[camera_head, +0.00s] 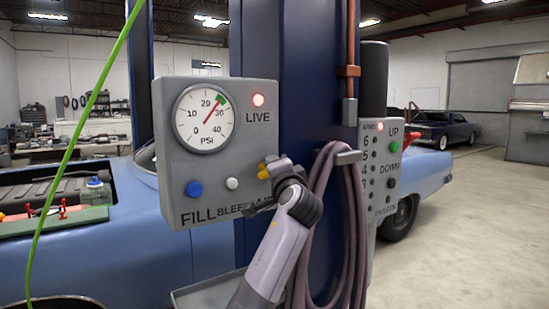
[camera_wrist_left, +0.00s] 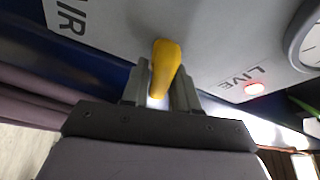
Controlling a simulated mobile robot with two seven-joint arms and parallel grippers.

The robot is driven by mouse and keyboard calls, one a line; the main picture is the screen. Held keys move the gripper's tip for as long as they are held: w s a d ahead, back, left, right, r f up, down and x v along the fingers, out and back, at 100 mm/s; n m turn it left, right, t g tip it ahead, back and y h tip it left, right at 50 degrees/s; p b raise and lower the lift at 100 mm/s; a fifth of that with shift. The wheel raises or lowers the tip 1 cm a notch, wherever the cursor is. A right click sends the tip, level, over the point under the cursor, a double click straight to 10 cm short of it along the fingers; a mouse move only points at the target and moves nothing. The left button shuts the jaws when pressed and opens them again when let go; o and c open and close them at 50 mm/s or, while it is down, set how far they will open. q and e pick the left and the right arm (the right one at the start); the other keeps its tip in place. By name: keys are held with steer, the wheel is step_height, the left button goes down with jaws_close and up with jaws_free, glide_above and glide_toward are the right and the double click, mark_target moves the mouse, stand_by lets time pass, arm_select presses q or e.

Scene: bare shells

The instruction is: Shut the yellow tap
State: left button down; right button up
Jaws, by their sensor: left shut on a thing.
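The yellow tap (camera_head: 263,171) is on the lower right of the grey gauge panel (camera_head: 238,112), mostly hidden behind my left gripper (camera_head: 272,180) in the head view. In the left wrist view, the yellow tap handle (camera_wrist_left: 164,64) stands between the two fingers of my left gripper (camera_wrist_left: 160,92), which is shut on it. The label "AIR" is readable beside it there. The round gauge (camera_head: 206,118) has a red needle pointing up and right, near a green mark. The red "LIVE" lamp (camera_head: 258,100) is lit. My right gripper is not in view.
A blue button (camera_head: 194,189) and a white button (camera_head: 232,183) sit left of the tap. A hose (camera_head: 330,220) hangs from the blue post just right of my arm. A lift control box (camera_head: 386,165) is further right. A green cable (camera_head: 75,135) hangs at left.

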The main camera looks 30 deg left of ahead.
arm_select(q)
steer(key=shift+f+m+g+h, duration=0.15)
steer(key=shift+m+g+h, duration=0.35)
steer(key=shift+m, duration=1.4)
steer(key=c, duration=0.9)
jaws_free()
steer(key=shift+c, duration=0.2)
steer(key=shift+d+f, duration=0.1)
steer(key=b+v, duration=0.1)
steer(key=v, duration=0.6)
steer(key=shift+b, duration=0.4)
